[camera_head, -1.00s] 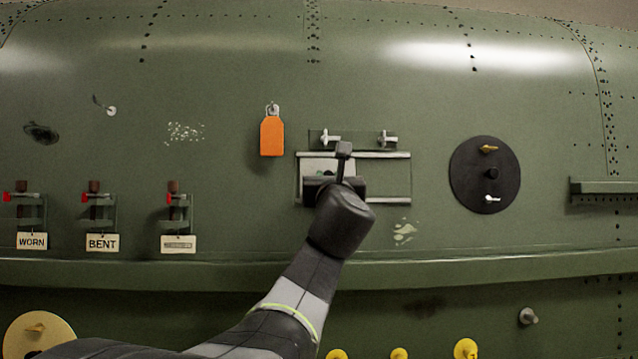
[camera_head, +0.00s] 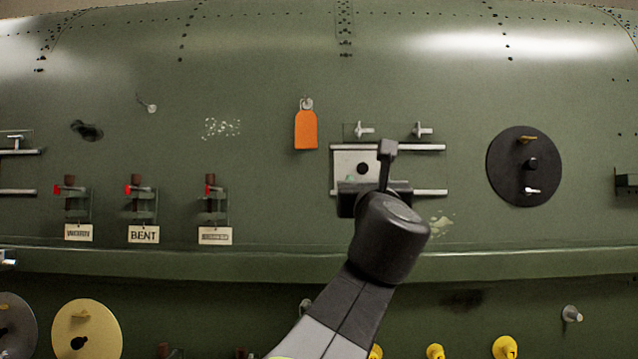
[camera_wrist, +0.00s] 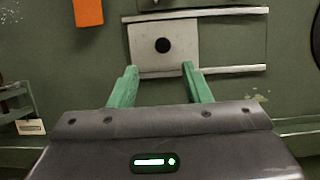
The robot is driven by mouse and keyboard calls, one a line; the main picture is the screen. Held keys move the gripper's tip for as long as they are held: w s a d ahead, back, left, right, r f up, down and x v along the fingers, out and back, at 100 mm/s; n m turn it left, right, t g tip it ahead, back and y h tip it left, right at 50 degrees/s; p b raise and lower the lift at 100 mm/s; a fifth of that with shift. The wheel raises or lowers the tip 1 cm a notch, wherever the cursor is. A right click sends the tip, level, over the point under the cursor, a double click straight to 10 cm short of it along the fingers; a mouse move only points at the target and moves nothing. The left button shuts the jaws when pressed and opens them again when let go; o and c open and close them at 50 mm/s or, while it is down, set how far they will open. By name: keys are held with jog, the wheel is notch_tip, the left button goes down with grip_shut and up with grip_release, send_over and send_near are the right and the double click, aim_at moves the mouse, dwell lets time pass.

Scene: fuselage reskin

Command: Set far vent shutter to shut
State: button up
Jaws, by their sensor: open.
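A pale square shutter plate (camera_head: 350,158) with a dark round spot (camera_head: 362,168) sits between two horizontal rails, at their left end, in the middle of the green panel. The right part of the rail opening shows panel-green. In the wrist view the plate (camera_wrist: 146,57) and its dark spot (camera_wrist: 163,45) show clearly. My gripper (camera_wrist: 160,67) has its two green fingers spread, below the spot and empty. I cannot tell if the fingers touch the plate.
Another pair of rails (camera_head: 18,191) shows at the left edge. Two small latches (camera_head: 362,131) stand above the middle rails. An orange tag (camera_head: 306,130) hangs to the left, a black disc (camera_head: 524,166) is at right. Several labelled brackets (camera_head: 143,234) are lower left; a ledge runs below.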

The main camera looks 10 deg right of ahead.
aim_at(363, 169)
jog(key=v, duration=0.5)
jog(key=shift+w, duration=0.1)
jog(key=p+x, duration=0.2)
jog(key=x, duration=1.2)
jog(key=shift+d+p, duration=0.1)
jog(key=shift+p, duration=0.3)
jog(key=shift+d, duration=0.15)
jog(key=shift+f, duration=0.15)
